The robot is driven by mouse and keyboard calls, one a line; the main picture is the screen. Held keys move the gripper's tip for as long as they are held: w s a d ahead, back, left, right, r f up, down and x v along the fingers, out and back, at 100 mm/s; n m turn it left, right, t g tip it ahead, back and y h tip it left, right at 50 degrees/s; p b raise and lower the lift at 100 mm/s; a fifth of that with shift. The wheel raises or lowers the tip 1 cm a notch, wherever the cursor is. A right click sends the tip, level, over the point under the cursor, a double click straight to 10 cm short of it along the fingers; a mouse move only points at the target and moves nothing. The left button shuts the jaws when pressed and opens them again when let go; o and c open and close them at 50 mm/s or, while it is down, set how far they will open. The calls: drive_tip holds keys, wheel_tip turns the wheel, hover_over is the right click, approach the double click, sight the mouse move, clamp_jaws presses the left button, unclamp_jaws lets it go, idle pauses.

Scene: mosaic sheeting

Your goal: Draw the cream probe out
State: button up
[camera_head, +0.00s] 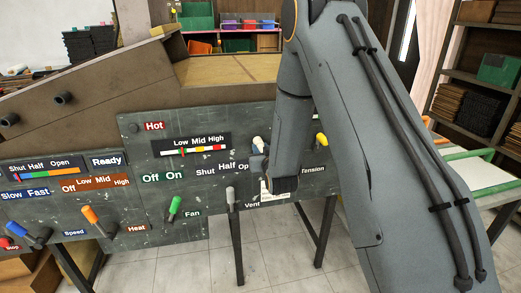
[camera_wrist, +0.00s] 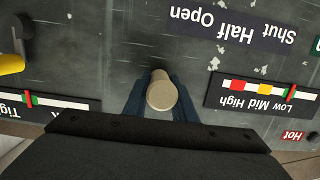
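The cream probe (camera_wrist: 161,95) stands out from the dark panel (camera_wrist: 100,55) in the wrist view, its round end toward the camera. The two dark blue fingers of my gripper (camera_wrist: 161,108) lie close along both its sides, with no clear gap, and look shut on it. In the head view the probe's cream end (camera_head: 258,142) shows just left of my arm, beside the gripper. How deep the probe sits in the panel is hidden.
A yellow knob (camera_head: 321,139) sticks out of the panel right of the probe. A grey Vent lever (camera_head: 230,196) and a green Fan lever (camera_head: 174,206) stand to the lower left. A Low Mid High gauge (camera_wrist: 262,97) is close by. My arm hides the panel's right part.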

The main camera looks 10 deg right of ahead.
drive_tip(key=shift+o, duration=1.4)
drive_tip(key=c, duration=0.4)
drive_tip(key=shift+s+p, duration=0.7)
drive_tip(key=shift+s, duration=3.05)
drive_tip(key=shift+r, duration=0.1)
drive_tip(key=shift+r+p, duration=2.4)
drive_tip(key=shift+r, duration=1.55)
